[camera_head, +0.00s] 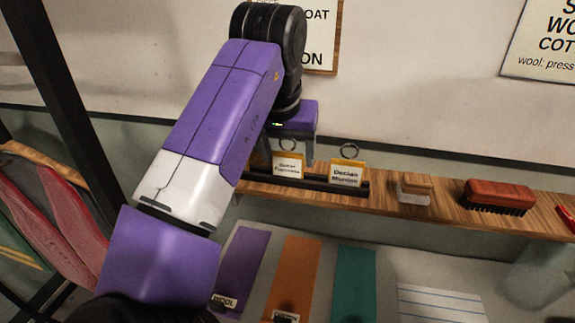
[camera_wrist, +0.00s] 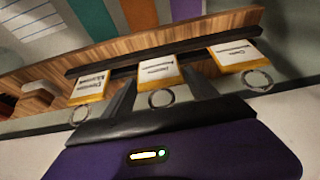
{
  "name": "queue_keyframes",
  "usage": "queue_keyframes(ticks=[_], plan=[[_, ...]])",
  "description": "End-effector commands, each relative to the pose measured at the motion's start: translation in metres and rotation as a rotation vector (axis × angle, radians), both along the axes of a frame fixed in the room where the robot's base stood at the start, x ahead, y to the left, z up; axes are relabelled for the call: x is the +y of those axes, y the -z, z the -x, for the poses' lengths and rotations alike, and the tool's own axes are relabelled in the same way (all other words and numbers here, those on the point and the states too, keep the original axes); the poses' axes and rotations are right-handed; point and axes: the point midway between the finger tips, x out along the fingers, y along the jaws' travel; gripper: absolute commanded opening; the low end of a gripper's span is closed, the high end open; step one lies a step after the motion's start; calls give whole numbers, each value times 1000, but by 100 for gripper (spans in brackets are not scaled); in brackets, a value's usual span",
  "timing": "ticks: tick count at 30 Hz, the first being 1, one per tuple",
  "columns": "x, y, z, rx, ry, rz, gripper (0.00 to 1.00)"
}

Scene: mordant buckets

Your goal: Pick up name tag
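Several white name tags with orange-brown edges and metal rings stand in a black holder. In the head view one name tag (camera_head: 288,166) is directly under my gripper (camera_head: 288,158), and another name tag (camera_head: 347,174) reads roughly "Declan Mordant" to its right. The wrist view shows three tags: a left tag (camera_wrist: 90,88), a middle tag (camera_wrist: 156,72) and a right tag (camera_wrist: 236,56). My gripper (camera_wrist: 160,88) is open, its fingers on either side of the middle tag. I cannot tell whether they touch it. The third tag is hidden behind my arm in the head view.
The black holder (camera_head: 318,184) rests on a wooden shelf (camera_head: 390,203) against the wall. A pale brush (camera_head: 413,189) and a reddish-brown brush (camera_head: 497,197) lie farther right. Purple, orange (camera_head: 295,270) and teal strips lie below. Pink cloth (camera_head: 75,215) hangs at left.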

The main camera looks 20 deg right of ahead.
Motion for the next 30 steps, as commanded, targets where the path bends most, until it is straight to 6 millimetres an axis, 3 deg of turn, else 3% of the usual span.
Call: queue_keyframes(ticks=[1, 7, 20, 26, 30], plan=[[0, 0, 0, 0, 0, 0, 56], [0, 0, 0, 0, 0, 0, 19], [-1, -11, -1, -2, 0, -1, 19], [-1, -43, -1, -3, 1, -1, 19], [-1, -80, -1, -5, 1, -1, 19]])
